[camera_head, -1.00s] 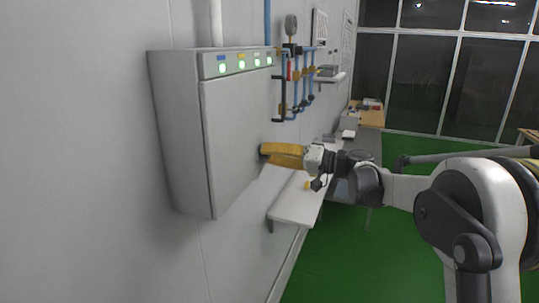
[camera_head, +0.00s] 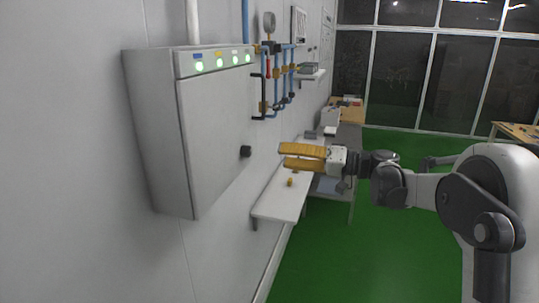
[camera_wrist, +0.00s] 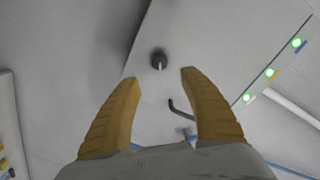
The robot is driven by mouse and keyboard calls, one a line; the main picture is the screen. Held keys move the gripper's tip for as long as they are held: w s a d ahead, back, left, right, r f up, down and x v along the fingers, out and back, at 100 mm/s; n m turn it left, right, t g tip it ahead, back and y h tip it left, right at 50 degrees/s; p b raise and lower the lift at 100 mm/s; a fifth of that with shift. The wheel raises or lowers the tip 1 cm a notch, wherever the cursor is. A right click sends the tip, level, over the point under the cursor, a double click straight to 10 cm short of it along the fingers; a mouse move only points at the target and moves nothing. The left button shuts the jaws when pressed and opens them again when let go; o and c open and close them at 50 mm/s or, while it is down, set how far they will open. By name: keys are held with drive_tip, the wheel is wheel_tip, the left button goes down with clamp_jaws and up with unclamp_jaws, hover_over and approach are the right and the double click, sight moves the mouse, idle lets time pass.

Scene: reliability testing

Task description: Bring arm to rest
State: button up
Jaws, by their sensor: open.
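My gripper (camera_head: 283,156) has two yellow fingers, open and empty. It hangs in the air to the right of the grey wall cabinet (camera_head: 218,130), apart from it. A black knob (camera_head: 245,151) sits on the cabinet's door. In the wrist view the fingers (camera_wrist: 157,76) stand apart, and the knob (camera_wrist: 158,60) shows beyond the gap between them. My arm reaches in from the right of the head view.
Blue pipes with a gauge (camera_head: 269,22) run along the wall. A bench (camera_head: 346,140) stands farther back. Green floor (camera_head: 380,260) is open.

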drive_tip(key=shift+s+d, duration=0.2)
drive_tip(key=shift+d, duration=0.3)
drive_tip(key=s+f+m+h+b, duration=0.3)
drive_tip(key=s+f+h+b, duration=0.75)
drive_tip(key=s+f, duration=0.85)
drive_tip(key=s+d+f+h+b, duration=0.3)
drive_tip(key=s+d+f+b, duration=0.2)
drive_tip(key=s+f, duration=0.2)
drive_tip(key=s+d+f+h+b, duration=0.3)
drive_tip(key=s+d+f+b, duration=0.2)
drive_tip(key=s+f, duration=0.3)
wheel_tip(320, 180, down, 3)
drive_tip(key=shift+s+f+t+b, duration=0.1)
drive_tip(key=shift+s+t+b, duration=0.15)
drive_tip(key=shift+t+b, duration=0.15)
drive_tip(key=shift+d, duration=0.1)
